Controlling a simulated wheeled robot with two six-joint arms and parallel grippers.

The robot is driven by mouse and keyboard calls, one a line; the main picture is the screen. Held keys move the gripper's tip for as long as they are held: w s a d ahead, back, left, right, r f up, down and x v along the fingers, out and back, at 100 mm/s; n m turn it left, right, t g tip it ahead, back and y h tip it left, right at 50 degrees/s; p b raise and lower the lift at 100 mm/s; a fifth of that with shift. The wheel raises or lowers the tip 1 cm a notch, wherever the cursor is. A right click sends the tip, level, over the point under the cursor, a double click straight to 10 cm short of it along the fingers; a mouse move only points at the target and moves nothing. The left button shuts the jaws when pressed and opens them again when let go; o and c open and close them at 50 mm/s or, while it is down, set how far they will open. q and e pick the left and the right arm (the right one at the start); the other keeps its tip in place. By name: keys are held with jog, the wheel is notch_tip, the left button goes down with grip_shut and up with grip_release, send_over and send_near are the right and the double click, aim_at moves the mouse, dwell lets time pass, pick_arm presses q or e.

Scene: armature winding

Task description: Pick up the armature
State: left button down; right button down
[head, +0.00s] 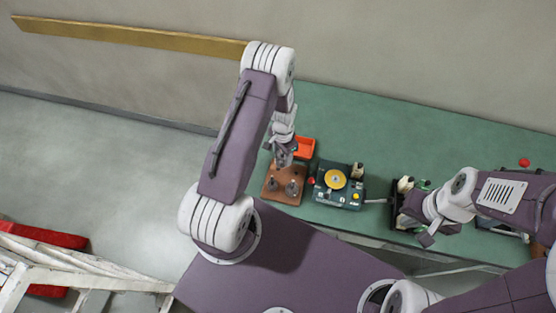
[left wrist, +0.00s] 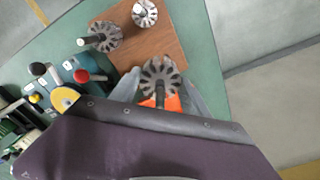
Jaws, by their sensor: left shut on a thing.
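A grey slotted armature with a shaft (left wrist: 160,72) is between the fingers of my left gripper (left wrist: 158,92) in the left wrist view. My left gripper (head: 284,158) is shut on it, above the back of a brown wooden board (head: 284,198) in the head view. Two other armatures stand on the board; in the left wrist view one is at the left (left wrist: 105,36) and one near the top edge (left wrist: 145,13). My right gripper (head: 427,238) is over the right part of the bench, by a dark machine; its jaws are too small to read.
An orange bin (head: 305,147) is behind the board on the green bench (head: 350,110). A winding machine with a yellow disc (head: 335,179) stands right of the board. A dark device (head: 402,212) is near my right gripper.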

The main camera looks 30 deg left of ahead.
pick_arm(q)
jog(key=w+d+r+b, duration=0.2)
jog(key=d+r, duration=0.4)
jog(key=d, duration=0.3)
jog(key=shift+w+d+b, duration=0.35)
jog(key=shift+w, duration=0.05)
